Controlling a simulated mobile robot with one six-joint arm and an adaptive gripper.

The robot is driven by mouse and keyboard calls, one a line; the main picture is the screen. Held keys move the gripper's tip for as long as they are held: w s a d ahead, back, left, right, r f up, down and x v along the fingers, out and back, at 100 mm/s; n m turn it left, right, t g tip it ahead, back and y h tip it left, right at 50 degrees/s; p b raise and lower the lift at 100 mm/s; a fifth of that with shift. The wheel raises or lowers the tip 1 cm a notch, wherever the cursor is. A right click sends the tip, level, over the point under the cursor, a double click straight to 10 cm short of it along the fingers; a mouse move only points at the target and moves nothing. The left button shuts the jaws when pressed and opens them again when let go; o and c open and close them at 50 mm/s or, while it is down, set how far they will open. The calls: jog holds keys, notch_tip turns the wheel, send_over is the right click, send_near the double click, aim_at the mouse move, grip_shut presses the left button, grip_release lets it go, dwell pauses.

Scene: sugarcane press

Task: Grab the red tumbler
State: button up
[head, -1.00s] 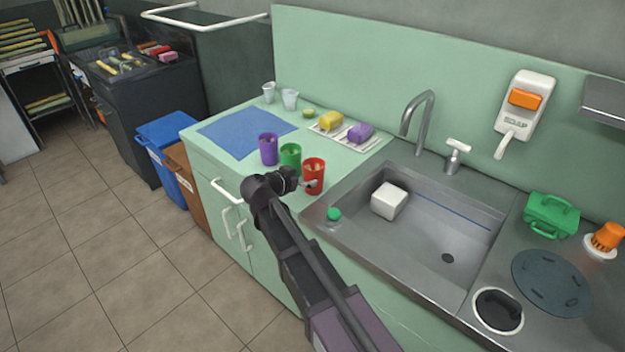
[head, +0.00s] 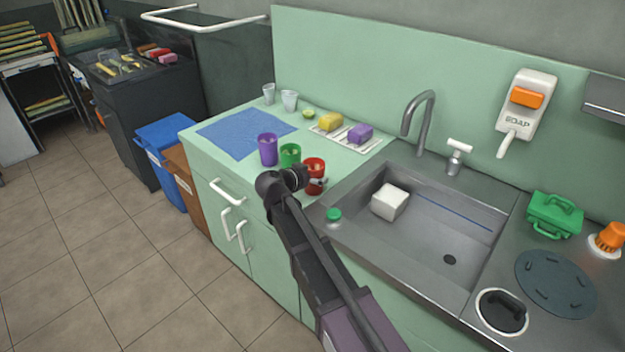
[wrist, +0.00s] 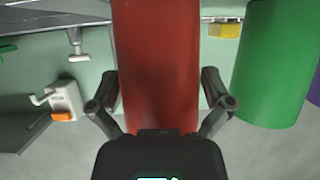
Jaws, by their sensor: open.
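The red tumbler (head: 314,166) stands upright on the green counter, just left of the sink, partly hidden by my gripper in the head view. In the wrist view the red tumbler (wrist: 157,65) fills the middle and lies between my two fingers. My gripper (wrist: 160,100) is open, with one finger on each side of the tumbler; small gaps seem to show, and I cannot tell whether either finger touches. In the head view my gripper (head: 318,182) is at the tumbler's front.
A green tumbler (head: 290,154) stands close beside the red one, with a purple tumbler (head: 268,149) farther left. The sink (head: 440,235) holds a white block (head: 390,202). A green-capped container (head: 334,216) sits at the sink's near left edge. A blue mat (head: 240,132) lies behind.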

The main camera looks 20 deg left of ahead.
aim_at(320, 165)
jog(key=c, duration=0.9)
jog(key=shift+o, duration=0.2)
jog(key=shift+r, duration=0.15)
notch_tip(320, 165, up, 3)
jog(key=p, duration=0.3)
jog(key=s+r+p, duration=0.1)
jog(key=s+p, duration=0.1)
jog(key=s, duration=1.4)
jog(key=shift+a+r, duration=0.2)
jog(key=shift+r, duration=0.15)
